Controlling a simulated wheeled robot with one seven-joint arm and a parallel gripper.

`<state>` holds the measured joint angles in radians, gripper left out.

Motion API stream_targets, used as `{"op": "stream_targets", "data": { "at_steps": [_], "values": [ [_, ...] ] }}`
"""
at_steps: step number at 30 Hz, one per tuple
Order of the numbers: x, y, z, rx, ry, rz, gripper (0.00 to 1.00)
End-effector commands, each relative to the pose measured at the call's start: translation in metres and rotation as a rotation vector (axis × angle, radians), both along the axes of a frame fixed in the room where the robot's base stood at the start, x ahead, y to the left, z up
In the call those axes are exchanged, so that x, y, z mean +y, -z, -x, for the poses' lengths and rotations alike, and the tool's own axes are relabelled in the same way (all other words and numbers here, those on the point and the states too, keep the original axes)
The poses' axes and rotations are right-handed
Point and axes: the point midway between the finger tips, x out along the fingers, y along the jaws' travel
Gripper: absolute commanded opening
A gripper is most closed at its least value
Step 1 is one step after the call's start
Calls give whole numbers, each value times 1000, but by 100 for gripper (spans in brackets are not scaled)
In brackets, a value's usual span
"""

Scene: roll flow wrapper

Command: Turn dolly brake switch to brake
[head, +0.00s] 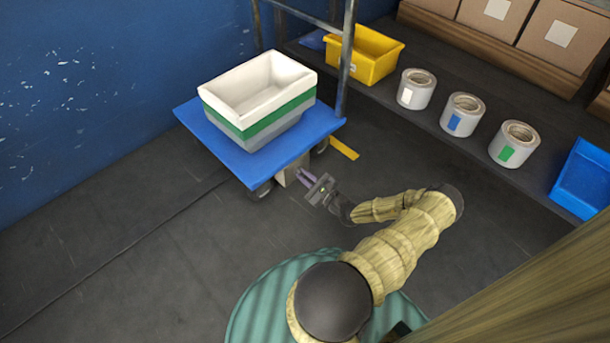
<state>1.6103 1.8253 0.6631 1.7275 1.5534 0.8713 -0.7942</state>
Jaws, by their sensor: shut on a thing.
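A blue dolly (222,150) with a metal frame handle (347,50) stands on the dark floor left of centre. A small pale box-like part (287,176) sits under its near right edge, beside a wheel (261,191). My gripper (305,177) reaches that part from the right, with its fingers at the part's right side. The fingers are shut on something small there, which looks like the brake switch. The switch itself is too small and too covered by the fingers to see which way it is turned.
Stacked white, green and grey crates (258,90) stand on the dolly. A yellow bin (378,62), several cans (416,88) and a blue bin (583,181) line the right side. A blue wall (90,110) is at left. The floor at lower left is clear.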

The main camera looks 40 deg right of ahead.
Motion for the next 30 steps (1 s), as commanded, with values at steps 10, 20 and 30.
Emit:
{"op": "stream_targets", "data": {
  "at_steps": [10, 20, 30],
  "values": [
    [0, -4, 1, 26, -2, -253, 0],
    [-4, -2, 0, 50, -1, -563, 0],
    [-6, 1, 0, 71, -1, -836, 0]
  ]
}}
